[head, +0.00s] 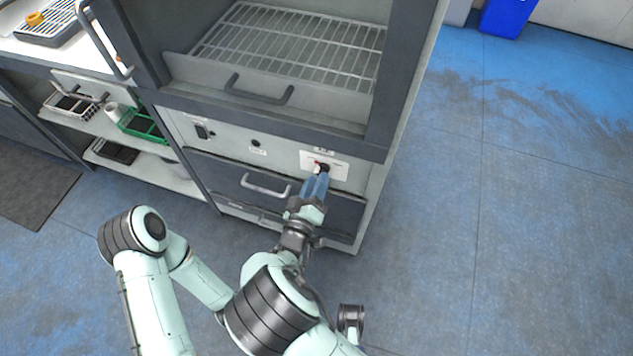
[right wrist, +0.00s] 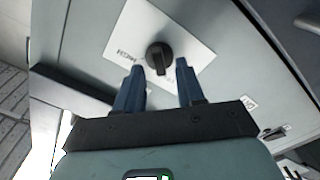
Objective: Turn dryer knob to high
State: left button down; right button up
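The dryer knob (right wrist: 159,55) is black and sits on a white label plate (right wrist: 190,38) on the dryer's front panel. Lettering that seems to read HIGH shows upside down left of the knob in the right wrist view. In the head view the knob (head: 323,168) is partly covered by my right gripper (head: 319,178). In the right wrist view my right gripper (right wrist: 160,68) has its two blue fingers apart, with the knob between and just beyond the tips. I see a gap on both sides of the knob. My left gripper is not in view.
The dryer's upper chamber holds a wire rack (head: 290,45). A grey handle (head: 265,186) is on the drawer below the panel. A switch (head: 202,130) is further left. Shelves with a green rack (head: 140,126) stand left; open blue floor (head: 500,200) lies right.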

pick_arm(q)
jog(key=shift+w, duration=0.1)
pick_arm(e)
jog(key=shift+w+d, duration=0.15)
jog(key=shift+w, duration=0.25)
grip_shut()
